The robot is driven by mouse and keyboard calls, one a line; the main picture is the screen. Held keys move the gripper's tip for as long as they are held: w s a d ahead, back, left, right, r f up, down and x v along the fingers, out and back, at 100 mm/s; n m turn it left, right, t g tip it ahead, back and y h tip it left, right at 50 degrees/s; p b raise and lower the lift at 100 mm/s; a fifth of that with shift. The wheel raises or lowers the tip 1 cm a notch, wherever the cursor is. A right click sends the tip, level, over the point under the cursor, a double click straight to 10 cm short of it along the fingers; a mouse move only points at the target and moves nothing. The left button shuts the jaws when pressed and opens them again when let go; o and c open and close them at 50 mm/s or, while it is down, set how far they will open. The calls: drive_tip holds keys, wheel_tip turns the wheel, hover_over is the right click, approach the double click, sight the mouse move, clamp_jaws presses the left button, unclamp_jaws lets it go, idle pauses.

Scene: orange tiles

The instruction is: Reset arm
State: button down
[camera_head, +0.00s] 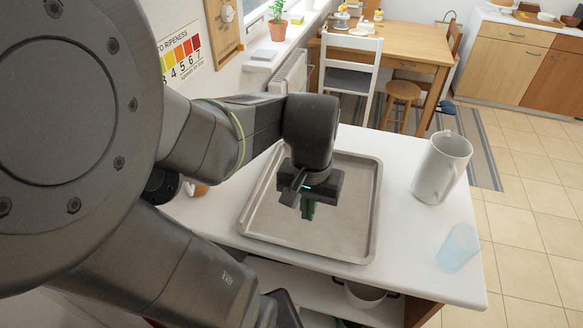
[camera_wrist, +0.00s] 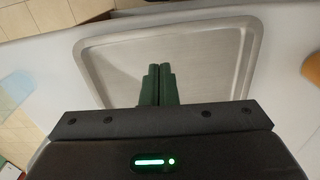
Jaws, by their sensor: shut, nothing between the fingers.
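My gripper (camera_head: 307,212) is above the metal tray (camera_head: 365,215) on the white counter. Its green fingers are together and empty, and they also show in the wrist view (camera_wrist: 159,72). In the wrist view the tray (camera_wrist: 215,60) lies beyond the fingertips. The tray looks empty where I can see it; my gripper hides part of it. My arm reaches in from the left in the head view.
A white pitcher (camera_head: 440,168) and a light blue cup (camera_head: 458,248) stand on the counter (camera_head: 400,258) right of the tray. A pot (camera_head: 365,294) sits on a shelf below. A white chair (camera_head: 348,70) and wooden table (camera_head: 400,48) stand behind. Tiled floor lies to the right.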

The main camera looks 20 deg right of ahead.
sight(306, 244)
drive_tip(key=shift+r, duration=1.6)
wheel_tip(306, 244, down, 14)
drive_tip(key=shift+r+b, duration=0.1)
drive_tip(key=shift+b, duration=0.65)
drive_tip(key=shift+w+d, duration=0.2)
